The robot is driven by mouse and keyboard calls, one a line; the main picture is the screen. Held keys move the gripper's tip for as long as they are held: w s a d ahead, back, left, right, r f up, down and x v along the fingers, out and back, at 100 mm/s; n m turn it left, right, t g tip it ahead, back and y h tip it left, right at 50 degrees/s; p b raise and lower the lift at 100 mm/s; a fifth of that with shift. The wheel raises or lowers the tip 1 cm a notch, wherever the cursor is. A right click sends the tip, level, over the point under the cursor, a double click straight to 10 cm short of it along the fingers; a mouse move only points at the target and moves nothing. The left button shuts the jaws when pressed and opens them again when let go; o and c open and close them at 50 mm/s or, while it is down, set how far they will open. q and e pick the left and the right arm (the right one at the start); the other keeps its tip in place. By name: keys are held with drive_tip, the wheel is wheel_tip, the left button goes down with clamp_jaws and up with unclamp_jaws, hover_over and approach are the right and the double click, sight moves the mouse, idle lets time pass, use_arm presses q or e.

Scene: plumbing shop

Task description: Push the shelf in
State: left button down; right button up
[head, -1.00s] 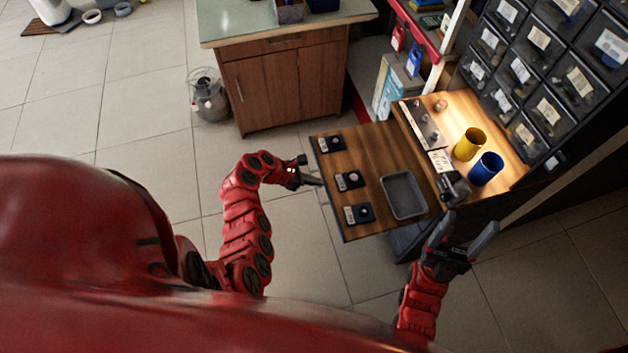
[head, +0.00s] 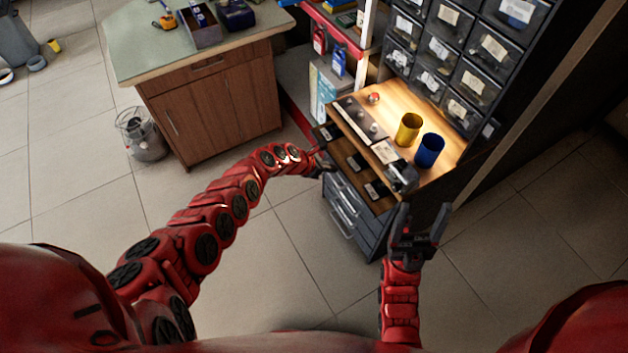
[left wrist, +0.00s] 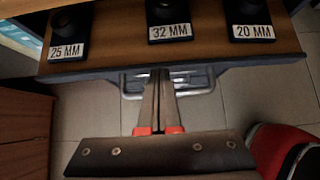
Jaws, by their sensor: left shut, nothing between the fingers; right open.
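My left gripper (head: 322,164) is shut and empty at the shelf's front edge. In the left wrist view its fingers (left wrist: 159,88) point at the middle of that edge; contact is hard to tell. My right gripper (head: 424,218) is open and empty in front of the cabinet's right side.
The worktop (head: 442,152) holds a yellow cup (head: 409,129), a blue cup (head: 429,150) and a dark metal device (head: 401,177). Grey drawers (head: 350,205) with handles are below the shelf. A wooden counter (head: 215,105) stands left. The floor in front is clear.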

sight(351, 160)
use_arm(q)
drive_tip(key=w+d+b, duration=0.1)
drive_tip(key=d, duration=0.1)
drive_tip(key=w+d+b, duration=0.1)
drive_tip(key=d+b, duration=0.1)
drive_tip(key=w+d+b, duration=0.2)
drive_tip(key=shift+f, duration=0.2)
drive_tip(key=shift+w+r+b, duration=0.15)
drive_tip(key=shift+r+b, duration=0.15)
drive_tip(key=shift+r, duration=0.05)
drive_tip(key=shift+d, duration=0.15)
